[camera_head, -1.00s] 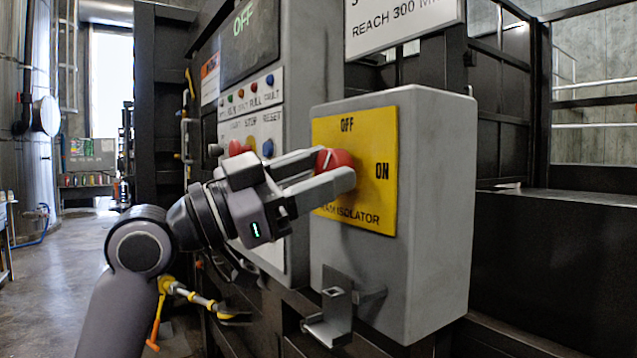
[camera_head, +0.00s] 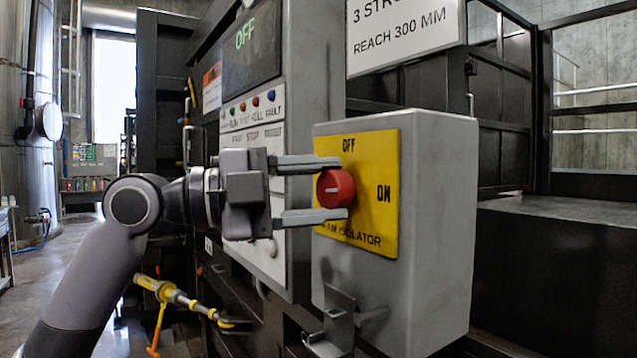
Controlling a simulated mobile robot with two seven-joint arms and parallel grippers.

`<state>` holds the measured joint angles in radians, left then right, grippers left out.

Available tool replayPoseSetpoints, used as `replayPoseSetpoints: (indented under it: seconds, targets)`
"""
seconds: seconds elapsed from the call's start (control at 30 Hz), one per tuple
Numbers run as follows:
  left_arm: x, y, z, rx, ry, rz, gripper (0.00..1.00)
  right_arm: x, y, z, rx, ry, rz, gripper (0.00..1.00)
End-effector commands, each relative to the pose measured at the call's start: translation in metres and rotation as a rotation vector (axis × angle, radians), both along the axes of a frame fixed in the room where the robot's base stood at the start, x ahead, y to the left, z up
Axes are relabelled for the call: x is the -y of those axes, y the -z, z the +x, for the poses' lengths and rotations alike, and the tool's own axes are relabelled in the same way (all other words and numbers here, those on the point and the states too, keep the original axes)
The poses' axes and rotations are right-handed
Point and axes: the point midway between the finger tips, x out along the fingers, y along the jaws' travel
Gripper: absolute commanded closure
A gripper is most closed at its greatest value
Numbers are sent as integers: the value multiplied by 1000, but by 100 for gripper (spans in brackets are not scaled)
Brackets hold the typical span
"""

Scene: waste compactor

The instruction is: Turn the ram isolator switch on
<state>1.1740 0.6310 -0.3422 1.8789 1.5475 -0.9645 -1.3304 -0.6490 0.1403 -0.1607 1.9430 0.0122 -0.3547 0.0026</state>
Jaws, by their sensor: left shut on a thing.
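The ram isolator switch is a red round knob (camera_head: 336,188) on a yellow plate (camera_head: 370,225) fixed to a grey box (camera_head: 440,230). The plate reads OFF at the top and ON at the right. The knob's pale mark lies about horizontal, in line with ON. My left gripper (camera_head: 338,187) comes in from the left and is shut on the knob, one finger above it and one below. The fingers hide small parts of the knob's rim and the plate's left edge. My right gripper is out of view.
A control panel (camera_head: 252,100) stands behind my left gripper, with a display reading OFF and several coloured lamps. A yellow-handled tool (camera_head: 180,298) is at the lower left. Open floor lies at the far left.

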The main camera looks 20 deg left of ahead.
Motion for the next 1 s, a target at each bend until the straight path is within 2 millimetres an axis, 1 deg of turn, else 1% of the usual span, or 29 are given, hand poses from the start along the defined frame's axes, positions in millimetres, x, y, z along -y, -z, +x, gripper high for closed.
replayPoseSetpoints:
  seconds: [0.1,0.33,0.83,0.87,0.9,0.93,1.0]
  targets:
    - [1,-1,0,34,2,49,80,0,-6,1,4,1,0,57]
    - [1,0,0,74,3,102,80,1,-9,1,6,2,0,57]
    - [1,1,0,86,2,118,80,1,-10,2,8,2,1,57]
    - [1,1,0,86,2,118,47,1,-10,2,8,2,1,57]
    - [1,1,0,86,2,118,34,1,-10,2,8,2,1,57]
    - [1,1,0,86,2,117,25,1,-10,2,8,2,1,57]
    - [1,1,0,86,1,115,25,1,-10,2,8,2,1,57]
